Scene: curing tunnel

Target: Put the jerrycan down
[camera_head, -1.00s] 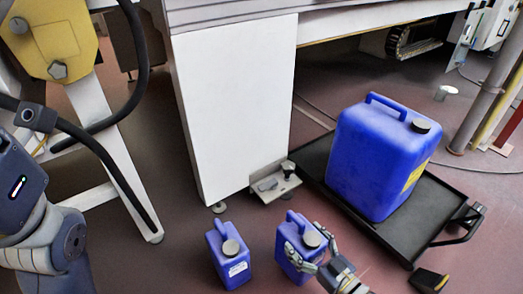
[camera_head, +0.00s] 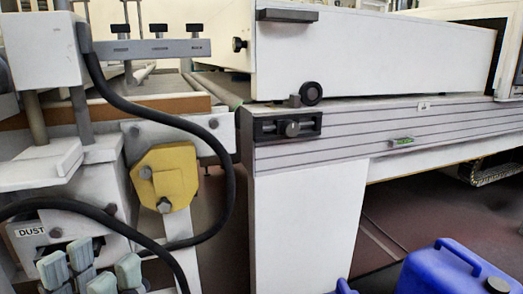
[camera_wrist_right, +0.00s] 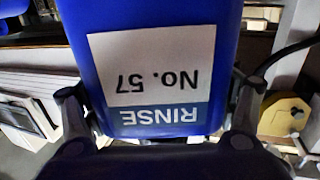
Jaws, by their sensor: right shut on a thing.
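In the right wrist view a blue jerrycan (camera_wrist_right: 140,30) fills the middle, with a white and blue label reading "RINSE No. 57", upside down in the picture. My right gripper (camera_wrist_right: 158,92) is shut on it, one finger on each side. Its base and what lies under it cannot be seen there. The head view does not show the right gripper. A small blue piece (camera_head: 343,287) at the bottom edge is too cut off to identify.
A large blue jerrycan (camera_head: 440,272) stands at the bottom right, partly cut off. A white machine leg (camera_head: 305,225) rises beside it under the tunnel frame (camera_head: 340,138). At left are a yellow housing (camera_head: 168,178) and black hoses (camera_head: 150,112). Floor shows right of the leg.

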